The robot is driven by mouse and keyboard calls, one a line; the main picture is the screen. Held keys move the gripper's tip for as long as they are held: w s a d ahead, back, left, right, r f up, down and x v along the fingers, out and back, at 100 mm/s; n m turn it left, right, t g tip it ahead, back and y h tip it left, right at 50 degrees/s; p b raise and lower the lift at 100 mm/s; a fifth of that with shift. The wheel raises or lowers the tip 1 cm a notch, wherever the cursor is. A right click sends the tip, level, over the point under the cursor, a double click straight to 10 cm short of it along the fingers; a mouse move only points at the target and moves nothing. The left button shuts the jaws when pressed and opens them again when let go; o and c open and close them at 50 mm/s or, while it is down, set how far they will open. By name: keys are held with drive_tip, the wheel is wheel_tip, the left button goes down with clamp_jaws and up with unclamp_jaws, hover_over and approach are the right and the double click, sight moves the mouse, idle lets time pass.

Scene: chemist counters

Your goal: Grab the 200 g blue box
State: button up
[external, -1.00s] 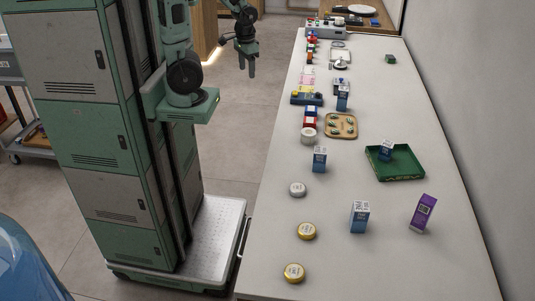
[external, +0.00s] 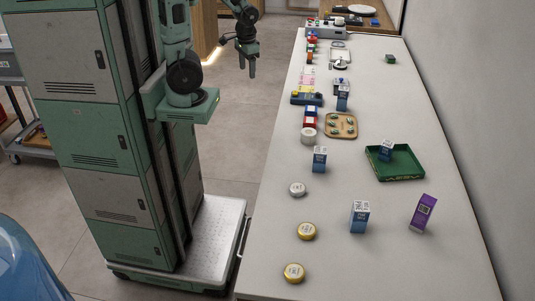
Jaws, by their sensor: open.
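Several blue boxes with white labelled faces are on the counter (external: 400,265), and their weight markings are too small to read. One blue box (external: 359,217) stands upright near the front. A smaller blue box (external: 319,160) stands near the left edge. Another blue box (external: 386,150) is in the green tray (external: 410,174). A further blue box (external: 343,97) stands farther back. My gripper (external: 248,70) points down over the floor, left of the counter's far half. It is open, empty and apart from all the boxes.
A purple box (external: 423,213) stands at the front right, tilted in the picture. Round tins (external: 306,231) line the left edge. A white roll (external: 308,136), a wooden tray (external: 341,125) and small items crowd the left side farther back. The counter's far right is mostly bare.

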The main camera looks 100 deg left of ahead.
drive_tip(key=w+a+f+m+g+y+b, duration=0.1)
drive_tip(key=w+a+f+m+g+y, duration=0.2)
drive_tip(key=w+a+f+m+g, duration=0.25)
drive_tip(key=m+t+y+b, duration=0.2)
drive_tip(key=m+t+y, duration=0.5)
drive_tip(key=m+y, duration=1.05)
approach(342, 95)
drive_tip(key=a+r+m+h, duration=0.2)
drive_tip(key=m+h, duration=0.1)
drive_tip(key=shift+s+r, duration=0.1)
drive_tip(key=shift+r, duration=0.1)
drive_tip(key=a, duration=0.2)
drive_tip(key=a+p, duration=0.2)
drive_tip(key=a, duration=0.1)
drive_tip(key=shift+w+a, duration=0.35)
drive_tip(key=shift+w+a+f+p, duration=0.15)
drive_tip(key=shift+a+p, duration=0.5)
drive_tip(key=shift+a, duration=0.8)
drive_tip(key=shift+w+a+r+p, duration=0.1)
drive_tip(key=shift+w+a+p, duration=0.35)
drive_tip(key=shift+a, duration=1)
drive_tip(key=shift+s, duration=0.15)
drive_tip(key=c, duration=1.2)
